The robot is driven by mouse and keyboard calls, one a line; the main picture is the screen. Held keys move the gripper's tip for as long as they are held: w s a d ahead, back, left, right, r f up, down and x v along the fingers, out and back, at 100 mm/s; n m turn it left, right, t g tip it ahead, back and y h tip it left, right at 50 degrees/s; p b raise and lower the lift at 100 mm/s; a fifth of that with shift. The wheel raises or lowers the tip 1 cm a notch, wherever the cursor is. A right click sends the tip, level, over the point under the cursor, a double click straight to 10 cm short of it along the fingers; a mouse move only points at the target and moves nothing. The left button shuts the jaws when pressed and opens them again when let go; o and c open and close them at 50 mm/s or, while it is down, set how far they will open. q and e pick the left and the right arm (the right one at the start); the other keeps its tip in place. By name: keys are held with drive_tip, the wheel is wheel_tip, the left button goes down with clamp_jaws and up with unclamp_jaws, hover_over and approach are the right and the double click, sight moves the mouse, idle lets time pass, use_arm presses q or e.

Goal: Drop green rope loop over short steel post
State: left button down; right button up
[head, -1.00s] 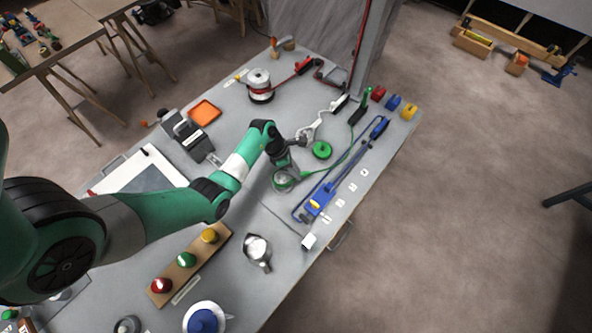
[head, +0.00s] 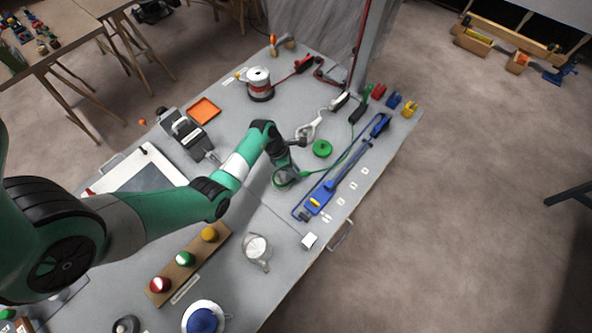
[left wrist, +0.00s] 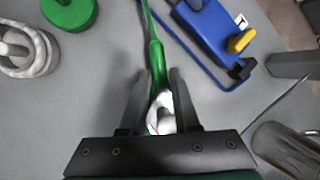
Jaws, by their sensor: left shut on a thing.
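My left gripper (head: 287,172) is low over the right half of the bench. In the left wrist view its fingers (left wrist: 158,95) are shut on the green rope (left wrist: 154,55), where a pale metal-looking piece (left wrist: 161,112) shows. A shiny round steel piece (head: 257,249), seemingly the short post, stands apart, nearer the front. It also shows at the lower right of the left wrist view (left wrist: 286,150). My right gripper is not in view.
A long blue tool (head: 345,172) lies right of the gripper along the bench edge. A board with coloured domes (head: 188,264) is nearer. Bare bench surrounds the steel piece.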

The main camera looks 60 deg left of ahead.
use_arm(q)
drive_tip(key=shift+f, duration=0.4)
drive_tip(key=shift+c, duration=0.8)
unclamp_jaws()
wheel_tip(320, 180, up, 8)
drive_tip(key=p, duration=0.8)
drive_tip(key=shift+r, duration=0.1)
idle(0.4)
idle(0.4)
